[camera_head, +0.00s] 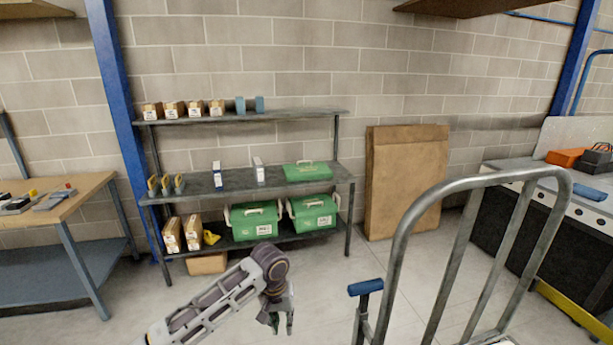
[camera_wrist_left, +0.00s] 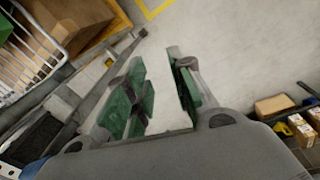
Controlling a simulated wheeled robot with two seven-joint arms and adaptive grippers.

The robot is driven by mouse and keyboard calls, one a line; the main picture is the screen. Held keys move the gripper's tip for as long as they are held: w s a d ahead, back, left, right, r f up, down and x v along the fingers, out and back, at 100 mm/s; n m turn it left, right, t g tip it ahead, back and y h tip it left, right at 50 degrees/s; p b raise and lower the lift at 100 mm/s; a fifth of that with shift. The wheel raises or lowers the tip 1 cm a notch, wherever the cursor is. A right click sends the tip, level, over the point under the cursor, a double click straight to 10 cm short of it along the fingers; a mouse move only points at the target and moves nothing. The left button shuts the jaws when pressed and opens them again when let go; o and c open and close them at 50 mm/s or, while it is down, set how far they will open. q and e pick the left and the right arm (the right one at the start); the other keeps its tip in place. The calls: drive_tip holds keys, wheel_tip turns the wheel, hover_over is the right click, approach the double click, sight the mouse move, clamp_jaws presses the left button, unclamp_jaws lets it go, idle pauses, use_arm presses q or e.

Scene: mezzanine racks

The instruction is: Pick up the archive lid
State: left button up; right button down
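A green lid with a handle (camera_head: 307,171), likely the archive lid, lies on the right end of the middle shelf of a grey rack. Two green boxes with white labels, the left one (camera_head: 254,220) and the right one (camera_head: 313,211), stand on the shelf below it. My left gripper (camera_head: 281,322) hangs over the floor in front of the rack, well short of the lid and lower than it. In the left wrist view my left gripper (camera_wrist_left: 162,90) has its green-padded fingers apart, with only bare floor between them. My right gripper is not in view.
The grey rack (camera_head: 243,117) also holds small cartons, blue items and a yellow item. A cart with a tall metal rail (camera_head: 398,240) stands at front right. A brown panel (camera_head: 405,180) leans on the wall. A wooden bench (camera_head: 75,200) is at left.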

use_arm(q)
drive_tip(key=s+a+f+n+t+h, duration=0.1)
drive_tip(key=a+f, duration=0.3)
drive_tip(key=f, duration=1.1)
drive_tip(key=a+f+t, duration=0.1)
drive_tip(key=a+f, duration=0.3)
drive_tip(key=f, duration=1.1)
drive_tip(key=s+a+f+m+y, duration=0.1)
drive_tip(key=s+a+f, duration=0.3)
drive_tip(key=s+f, duration=0.75)
drive_tip(key=s+a+f+y, duration=0.1)
drive_tip(key=s+a+f, duration=0.4)
drive_tip(key=s+f, duration=0.65)
drive_tip(key=s+a+f+m, duration=0.1)
drive_tip(key=s+f, duration=0.1)
drive_tip(key=s, duration=1)
drive_tip(key=s+a+f+g, duration=0.1)
drive_tip(key=s+f, duration=0.1)
drive_tip(key=s, duration=1)
drive_tip(key=shift+s+a+f+m, duration=0.15)
drive_tip(key=shift+a+f+m, duration=0.1)
drive_tip(key=shift+m, duration=0.15)
